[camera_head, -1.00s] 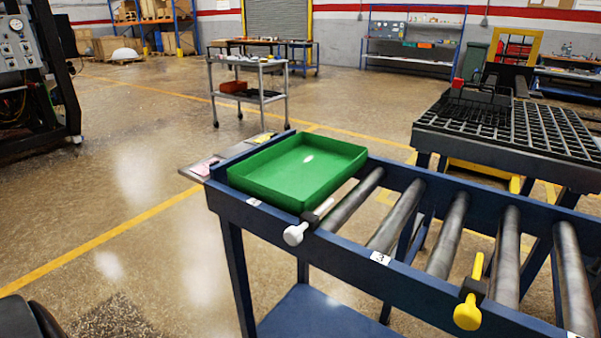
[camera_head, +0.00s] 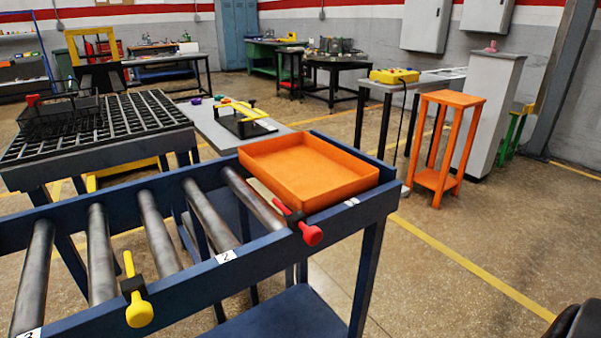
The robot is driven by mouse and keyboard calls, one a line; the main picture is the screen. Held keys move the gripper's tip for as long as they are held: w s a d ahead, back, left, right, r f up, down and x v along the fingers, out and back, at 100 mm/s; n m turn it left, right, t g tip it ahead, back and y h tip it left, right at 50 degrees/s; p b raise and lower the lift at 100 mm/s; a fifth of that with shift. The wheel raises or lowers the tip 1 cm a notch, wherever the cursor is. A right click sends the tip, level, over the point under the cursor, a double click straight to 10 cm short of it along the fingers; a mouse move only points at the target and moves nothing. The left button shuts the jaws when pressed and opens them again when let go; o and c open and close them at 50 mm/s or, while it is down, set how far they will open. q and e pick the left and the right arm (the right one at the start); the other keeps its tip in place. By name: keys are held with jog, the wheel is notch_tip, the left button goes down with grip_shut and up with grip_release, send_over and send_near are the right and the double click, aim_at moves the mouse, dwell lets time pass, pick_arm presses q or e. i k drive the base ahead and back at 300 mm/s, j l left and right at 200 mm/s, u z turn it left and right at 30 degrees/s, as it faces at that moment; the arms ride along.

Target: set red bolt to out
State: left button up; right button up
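The red bolt (camera_head: 311,235) is mounted on the front rail of the blue roller conveyor (camera_head: 275,258). Its round red knob sticks out on the near side of the rail. Its red shaft runs back through a dark block toward the rollers, beside the left front corner of the orange tray (camera_head: 330,190). A yellow bolt (camera_head: 139,312) with a round knob sits further left on the same rail, its shaft tilted up.
A black grate table (camera_head: 100,125) stands behind the conveyor at left. A grey table with a black and yellow fixture (camera_head: 240,122) is behind the tray. An orange stand (camera_head: 449,130) and a white pedestal (camera_head: 490,115) stand at right.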

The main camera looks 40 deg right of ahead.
aim_at(313, 235)
jog(key=z, duration=1.25)
